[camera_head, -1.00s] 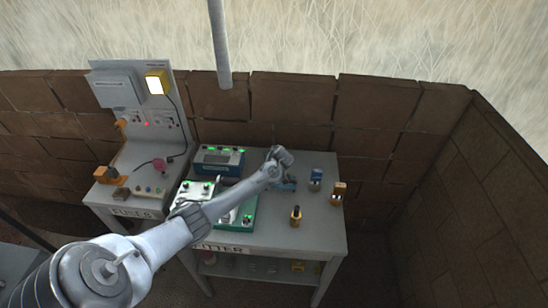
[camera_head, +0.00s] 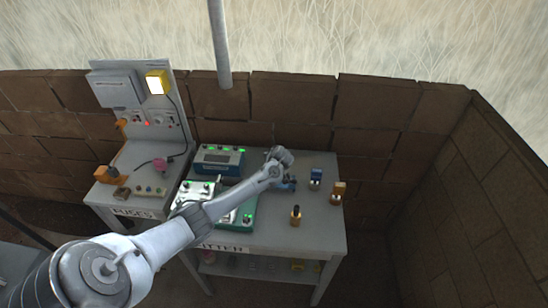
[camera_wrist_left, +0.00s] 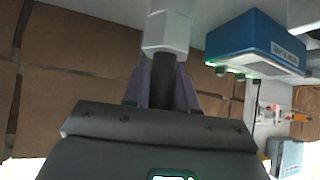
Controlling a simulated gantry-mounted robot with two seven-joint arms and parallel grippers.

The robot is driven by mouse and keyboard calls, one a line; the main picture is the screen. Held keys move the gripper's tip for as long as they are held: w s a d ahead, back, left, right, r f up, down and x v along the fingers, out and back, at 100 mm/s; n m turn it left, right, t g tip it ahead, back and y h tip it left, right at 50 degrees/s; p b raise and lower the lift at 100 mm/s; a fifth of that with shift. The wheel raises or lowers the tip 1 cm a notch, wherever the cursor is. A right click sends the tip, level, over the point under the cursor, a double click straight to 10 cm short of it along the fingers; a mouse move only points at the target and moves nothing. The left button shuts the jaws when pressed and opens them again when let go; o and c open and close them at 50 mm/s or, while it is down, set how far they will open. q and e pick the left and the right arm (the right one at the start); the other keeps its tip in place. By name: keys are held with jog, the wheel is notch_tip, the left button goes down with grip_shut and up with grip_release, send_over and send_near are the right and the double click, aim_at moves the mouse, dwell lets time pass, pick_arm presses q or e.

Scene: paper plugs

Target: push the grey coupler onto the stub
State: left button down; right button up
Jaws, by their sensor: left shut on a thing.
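In the left wrist view my left gripper (camera_wrist_left: 163,90) is shut on the dark grip (camera_wrist_left: 167,72) of the grey coupler. A pale grey six-sided body (camera_wrist_left: 167,32) extends past the fingertips toward the top edge. I cannot tell whether its far end, out of frame, touches anything. I cannot make out the stub. My right gripper is not in view.
A blue box (camera_head: 219,160) and a green-based unit (camera_head: 248,218) stand on the bench (camera_head: 268,232). A blue plug (camera_head: 316,178), an orange plug (camera_head: 337,194) and a black-topped orange plug (camera_head: 296,216) stand right of my gripper. The FUSES bench (camera_head: 150,208) is at left.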

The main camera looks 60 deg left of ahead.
pick_arm(q)
jog(key=shift+f+b, duration=0.5)
jog(key=shift+f, duration=0.25)
jog(key=shift+f+b, duration=0.9)
jog(key=shift+f, duration=0.45)
jog(key=c, duration=0.8)
grip_release()
jog(key=shift+s+d+r, duration=0.15)
jog(key=shift+d+r, duration=0.2)
jog(key=shift+r, duration=0.15)
jog(key=shift+p+v, duration=0.75)
jog(key=shift+v, duration=4.05)
